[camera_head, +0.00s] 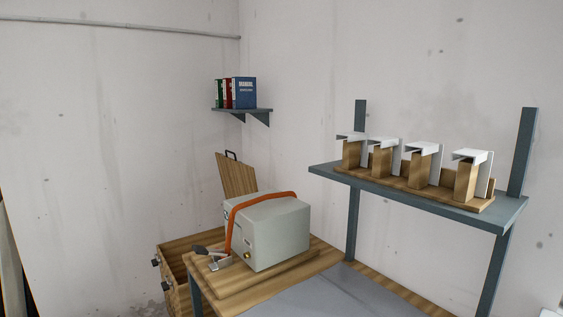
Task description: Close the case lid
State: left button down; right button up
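The wooden case (173,252) stands low at the left of the workbench, with metal latches on its near left side. Its wooden lid (236,177) is open, standing up and leaning back at the far side, with a dark handle (231,155) on its top edge. The lower part of the lid and much of the case are hidden behind the machine and bench. Neither of my grippers is in view.
A grey machine (276,232) with an orange strap (232,222) sits on the wooden bench (312,266) beside the case. A shelf (485,217) with several wooden blocks and white brackets rises at the right. Manuals (243,92) stand on a wall shelf.

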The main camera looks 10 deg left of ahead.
aim_at(238, 178)
jog(key=i+j+z, duration=0.1)
jog(key=z, duration=0.25)
jog(key=j+z, duration=0.3)
jog(key=i+j+z, duration=0.15)
jog(key=z, duration=0.2)
jog(key=j+z, duration=0.45)
jog(key=j, duration=0.5)
jog(key=j+z, duration=0.2)
jog(key=j, duration=1.35)
jog(key=k+j, duration=0.1)
jog(key=j, duration=0.5)
jog(key=k+j, duration=0.1)
jog(key=j, duration=0.55)
jog(key=z, duration=0.05)
